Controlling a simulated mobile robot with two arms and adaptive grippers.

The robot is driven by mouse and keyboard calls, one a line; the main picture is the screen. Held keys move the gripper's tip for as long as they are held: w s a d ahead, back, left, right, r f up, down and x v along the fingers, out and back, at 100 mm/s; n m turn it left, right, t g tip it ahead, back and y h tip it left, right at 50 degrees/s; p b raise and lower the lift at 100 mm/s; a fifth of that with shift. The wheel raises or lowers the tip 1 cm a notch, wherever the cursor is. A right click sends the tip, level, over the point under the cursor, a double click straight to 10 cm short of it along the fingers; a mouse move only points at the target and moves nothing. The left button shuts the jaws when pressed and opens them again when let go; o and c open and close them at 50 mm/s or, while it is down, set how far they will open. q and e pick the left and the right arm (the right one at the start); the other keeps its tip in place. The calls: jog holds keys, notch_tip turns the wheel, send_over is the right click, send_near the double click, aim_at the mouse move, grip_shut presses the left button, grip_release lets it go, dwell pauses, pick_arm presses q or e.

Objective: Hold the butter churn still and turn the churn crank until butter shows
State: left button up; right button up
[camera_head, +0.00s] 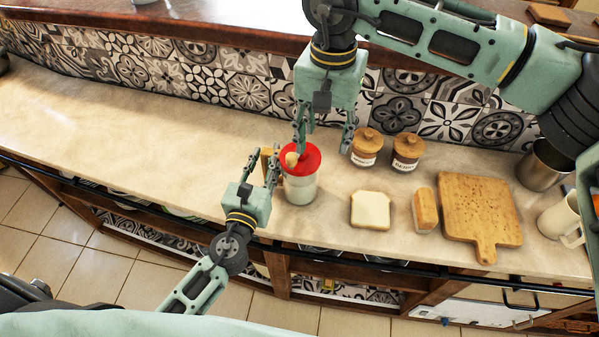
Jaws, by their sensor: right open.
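The butter churn (300,190) stands upright on the counter, a clear jar with pale contents and a red lid (312,158). A light wooden knob (291,159), apparently the crank's, shows at the lid's left side. My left gripper (263,163) is at the churn's left side, its fingers on either side of a wooden piece (266,155) that looks like a handle. I cannot tell whether they clamp it. My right gripper (324,145) is open and points down over the lid, with one finger close to the knob and the other to the right of the lid.
Two lidded brown jars (366,150) (407,153) stand behind right. A bread slice (370,210), a wooden-topped block (425,209), a cutting board (480,205), a metal cup (543,166) and a cream mug (560,222) are to the right. The counter's left is clear.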

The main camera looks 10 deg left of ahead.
pick_arm(q)
jog(key=shift+s, duration=0.1)
jog(key=s, duration=1.1)
jog(key=shift+s, duration=0.4)
